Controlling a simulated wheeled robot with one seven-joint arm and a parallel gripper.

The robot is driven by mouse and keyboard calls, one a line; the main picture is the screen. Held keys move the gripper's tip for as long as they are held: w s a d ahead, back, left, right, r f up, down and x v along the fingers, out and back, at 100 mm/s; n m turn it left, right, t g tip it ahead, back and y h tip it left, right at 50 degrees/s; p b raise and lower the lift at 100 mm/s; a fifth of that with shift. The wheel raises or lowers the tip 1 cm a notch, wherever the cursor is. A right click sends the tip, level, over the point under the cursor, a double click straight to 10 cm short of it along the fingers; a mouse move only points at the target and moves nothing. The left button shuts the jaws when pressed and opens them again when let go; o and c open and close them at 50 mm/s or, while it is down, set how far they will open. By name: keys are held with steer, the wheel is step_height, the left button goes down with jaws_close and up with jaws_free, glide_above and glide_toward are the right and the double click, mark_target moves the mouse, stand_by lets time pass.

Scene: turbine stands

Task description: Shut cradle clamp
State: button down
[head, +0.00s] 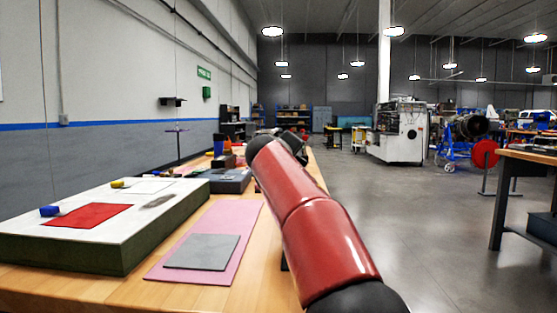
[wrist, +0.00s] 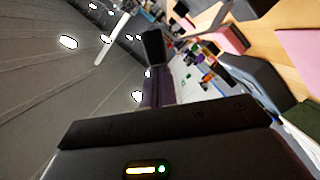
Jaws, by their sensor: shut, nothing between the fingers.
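I cannot make out the cradle clamp for certain in either view. A dark grey case-like block (head: 232,183) stands on the wooden bench behind the pink mat; it also shows at the right in the wrist view (wrist: 258,82). My red arm reaches forward over the bench's right side in the head view and hides part of the bench. My gripper (wrist: 153,48) shows in the wrist view as dark fingers beyond its dark body, shut and empty. It touches nothing that I can see. In the head view its fingers are hidden behind my arm.
A large white-topped block (head: 100,215) with a red patch and small blue and yellow pieces fills the bench's left. A pink mat (head: 205,270) with a grey plate (head: 203,252) lies beside it. Small items crowd the far bench. Open floor (head: 400,210) lies to the right.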

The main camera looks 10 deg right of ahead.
steer(key=s+d+f+m+y+b, duration=0.2)
steer(key=d+m, duration=0.4)
steer(key=s+a+r+p, duration=0.1)
steer(key=s+a+r, duration=0.3)
steer(key=s+r, duration=0.2)
steer(key=s, duration=0.2)
steer(key=shift+s+a, duration=0.25)
steer(key=shift+s, duration=0.15)
stand_by(0.7)
